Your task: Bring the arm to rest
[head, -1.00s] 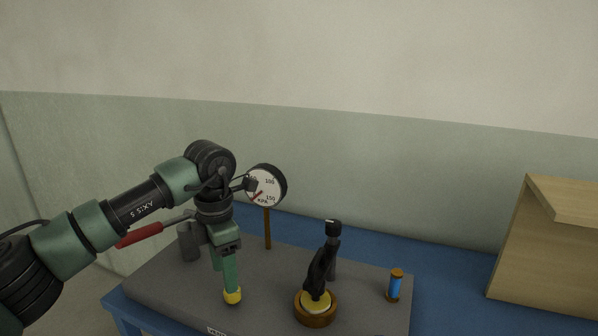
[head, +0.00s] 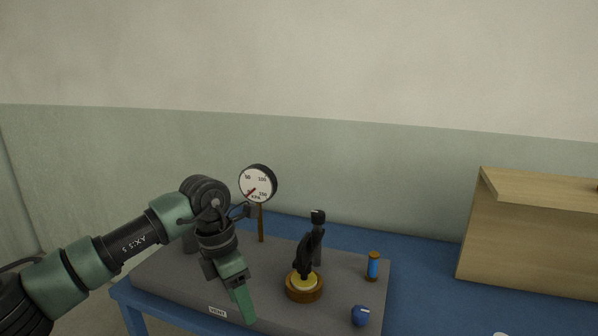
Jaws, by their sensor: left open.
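My left arm comes in from the left in the head view, and its gripper (head: 245,308) hangs fingers down over the front left of the grey base plate (head: 345,277). The jaw is open, seen nearly edge-on, with nothing visible between the fingers. The gripper is apart from the black clamp-like device (head: 308,252), which stands on a round brass and wood base (head: 304,289) to its right. My right gripper is out of view.
A round pressure gauge (head: 258,183) on a thin post stands behind the gripper. A small blue cylinder with brown ends (head: 373,267) and a blue knob (head: 360,316) are at right. A wooden box (head: 520,240) stands on the blue table (head: 425,275). Open air lies above.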

